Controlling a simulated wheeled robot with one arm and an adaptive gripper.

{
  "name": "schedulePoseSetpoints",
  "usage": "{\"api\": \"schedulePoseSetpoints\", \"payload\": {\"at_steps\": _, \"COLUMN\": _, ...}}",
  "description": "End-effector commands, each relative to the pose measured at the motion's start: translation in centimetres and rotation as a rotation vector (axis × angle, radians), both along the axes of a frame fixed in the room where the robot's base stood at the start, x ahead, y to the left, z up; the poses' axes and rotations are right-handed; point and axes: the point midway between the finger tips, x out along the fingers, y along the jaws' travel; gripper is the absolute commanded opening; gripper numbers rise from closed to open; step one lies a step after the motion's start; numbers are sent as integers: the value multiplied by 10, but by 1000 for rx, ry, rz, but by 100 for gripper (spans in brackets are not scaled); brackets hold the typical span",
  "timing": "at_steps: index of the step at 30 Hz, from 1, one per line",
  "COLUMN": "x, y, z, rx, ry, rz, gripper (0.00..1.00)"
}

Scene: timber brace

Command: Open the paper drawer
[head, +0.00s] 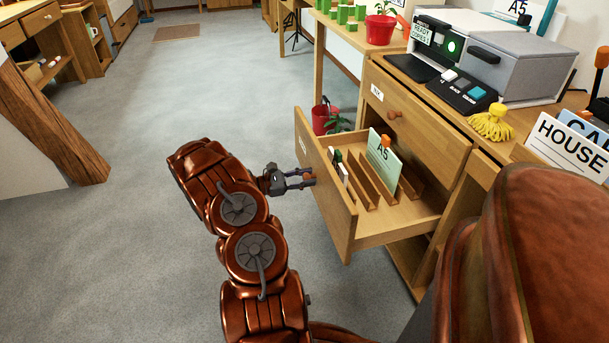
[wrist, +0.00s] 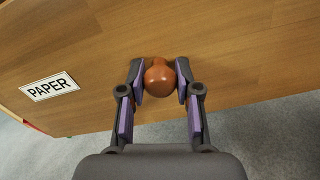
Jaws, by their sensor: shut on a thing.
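The paper drawer (head: 330,196) is a wooden drawer pulled well out of the cabinet in the head view. Inside it are wooden dividers and a pale green A5 card (head: 383,156) standing upright. Its front (wrist: 240,50) fills the wrist view and carries a PAPER label (wrist: 49,87). My gripper (head: 305,177) is at the drawer's front, with its fingers shut on the round orange-brown knob (wrist: 159,77). The knob sits between both fingertips in the wrist view.
A closed drawer marked INK (head: 418,118) is above. A grey machine (head: 520,66) and a yellow tassel (head: 492,122) are on the top. A red pot (head: 325,118) stands beyond the drawer. The grey floor (head: 130,230) to the left is clear.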

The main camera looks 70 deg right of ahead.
Motion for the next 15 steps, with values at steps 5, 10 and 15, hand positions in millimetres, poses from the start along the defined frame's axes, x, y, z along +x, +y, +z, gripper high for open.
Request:
{"api": "schedulePoseSetpoints", "payload": {"at_steps": 5, "x": 1, "y": 0, "z": 0, "rx": 0, "ry": 0, "rz": -1, "gripper": 0}}
{"api": "schedulePoseSetpoints", "payload": {"at_steps": 10, "x": 1, "y": 0, "z": 0, "rx": 1, "ry": -1, "rz": 0, "gripper": 0}}
{"api": "schedulePoseSetpoints", "payload": {"at_steps": 15, "x": 1, "y": 0, "z": 0, "rx": 1, "ry": -1, "rz": 0, "gripper": 40}}
